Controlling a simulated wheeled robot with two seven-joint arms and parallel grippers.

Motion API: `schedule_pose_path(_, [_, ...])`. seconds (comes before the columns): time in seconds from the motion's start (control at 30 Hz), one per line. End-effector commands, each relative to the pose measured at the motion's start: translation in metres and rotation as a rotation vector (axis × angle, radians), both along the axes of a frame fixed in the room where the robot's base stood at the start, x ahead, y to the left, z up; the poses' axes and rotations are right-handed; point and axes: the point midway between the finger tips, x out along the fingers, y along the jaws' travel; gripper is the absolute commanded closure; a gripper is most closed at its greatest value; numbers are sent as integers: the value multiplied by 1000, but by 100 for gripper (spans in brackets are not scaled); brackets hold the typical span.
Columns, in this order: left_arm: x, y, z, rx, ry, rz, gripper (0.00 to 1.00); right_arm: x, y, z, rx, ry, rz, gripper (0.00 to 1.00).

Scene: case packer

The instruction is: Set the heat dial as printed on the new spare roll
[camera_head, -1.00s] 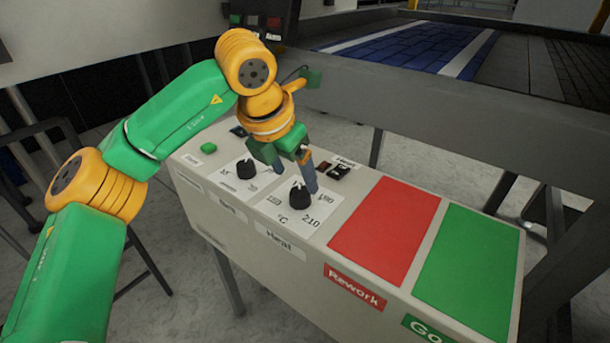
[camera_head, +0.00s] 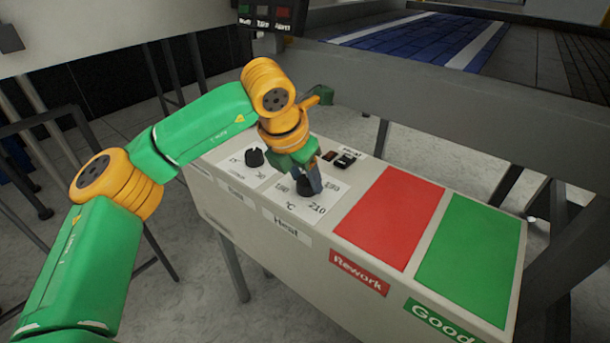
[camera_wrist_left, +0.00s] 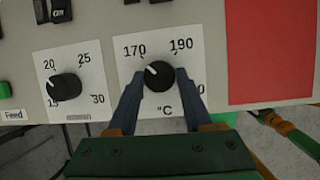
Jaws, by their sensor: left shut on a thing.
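The heat dial (camera_head: 303,188) is a black knob on a white plate marked in °C, on the sloping panel above the "Heat" label. In the left wrist view the heat dial (camera_wrist_left: 158,77) has 170 and 190 printed above it; the lower numbers are partly hidden by the fingers. Its white mark points up and left, roughly toward 170. My left gripper (camera_head: 310,182) is shut on the knob; in the left wrist view its fingertips (camera_wrist_left: 158,80) press on both sides. My right gripper is not in view. No spare roll or printed setting shows.
The feed dial (camera_wrist_left: 66,87) sits left of the heat dial, its scale running from 15 to 30. Small switches (camera_head: 345,160) lie behind. A red Rework area (camera_head: 388,215) and a green Good area (camera_head: 472,255) lie to the right. A grey conveyor frame (camera_head: 450,120) stands behind.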

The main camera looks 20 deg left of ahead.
Motion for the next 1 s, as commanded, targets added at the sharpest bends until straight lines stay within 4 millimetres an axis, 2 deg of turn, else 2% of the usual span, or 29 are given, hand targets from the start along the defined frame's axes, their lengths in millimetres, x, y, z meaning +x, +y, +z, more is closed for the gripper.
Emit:
schedule_pose_path(0.23, [0,1,1,0,1,-83,100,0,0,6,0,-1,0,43])
schedule_pose_path(0.47, [1,2,3,-1,2,-267,100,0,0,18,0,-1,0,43])
schedule_pose_path(1.0, [3,4,6,-3,2,-780,100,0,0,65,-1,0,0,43])
